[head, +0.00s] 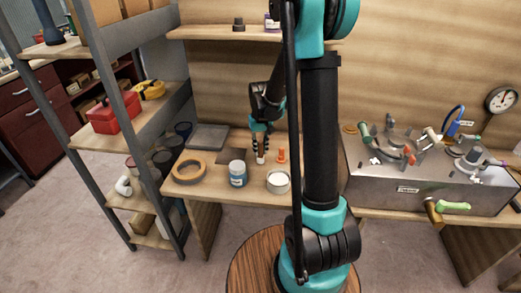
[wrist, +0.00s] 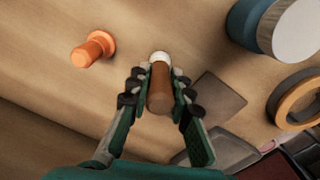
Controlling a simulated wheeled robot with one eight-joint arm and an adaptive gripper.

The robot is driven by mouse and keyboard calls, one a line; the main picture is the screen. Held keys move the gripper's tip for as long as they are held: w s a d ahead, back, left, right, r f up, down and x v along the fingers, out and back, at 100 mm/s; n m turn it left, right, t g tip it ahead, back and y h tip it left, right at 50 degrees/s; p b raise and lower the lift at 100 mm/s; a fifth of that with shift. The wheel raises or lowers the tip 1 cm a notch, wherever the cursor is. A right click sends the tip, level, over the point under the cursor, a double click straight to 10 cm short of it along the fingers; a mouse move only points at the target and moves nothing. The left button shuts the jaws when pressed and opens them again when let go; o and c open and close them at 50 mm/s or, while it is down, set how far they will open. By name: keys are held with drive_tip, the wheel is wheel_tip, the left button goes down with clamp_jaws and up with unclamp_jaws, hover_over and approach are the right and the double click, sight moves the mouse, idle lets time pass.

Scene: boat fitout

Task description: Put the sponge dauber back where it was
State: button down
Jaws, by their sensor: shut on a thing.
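My gripper (wrist: 160,78) is shut on the sponge dauber (wrist: 159,92), which has a brown round handle and a pale end pointing away from the wrist. In the head view my gripper (head: 260,142) reaches down over the wooden bench. The dauber's pale end (head: 261,160) shows just below the fingers, close to the bench top. I cannot tell whether it touches the wood. The dauber looks roughly upright in the head view.
An orange peg-like piece (head: 281,156) stands close to the right of my gripper. A blue jar (head: 238,175), a pale tin (head: 278,183) and a tape roll (head: 189,168) stand nearby. A dark flat square (head: 232,157) lies left. A metal box (head: 400,195) stands right.

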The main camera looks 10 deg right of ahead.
drive_tip(key=shift+f, duration=0.35)
drive_tip(key=c, duration=1.4)
unclamp_jaws()
drive_tip(key=shift+o, duration=0.2)
drive_tip(key=shift+r, duration=0.15)
wheel_tip(320, 180, up, 12)
drive_tip(key=shift+f, duration=0.1)
drive_tip(key=shift+s+d, duration=0.1)
drive_tip(key=shift+s, duration=0.2)
drive_tip(key=s+d+f+t, duration=0.1)
drive_tip(key=s+f, duration=0.2)
drive_tip(key=s, duration=0.4)
drive_tip(key=s+d+f+t, duration=0.1)
drive_tip(key=s+f, duration=0.1)
drive_tip(key=s, duration=0.5)
drive_tip(key=s+d+f+m+t, duration=0.1)
drive_tip(key=s+d+f+t, duration=0.1)
drive_tip(key=s, duration=0.5)
drive_tip(key=shift+s+f, duration=0.2)
drive_tip(key=shift+f, duration=0.65)
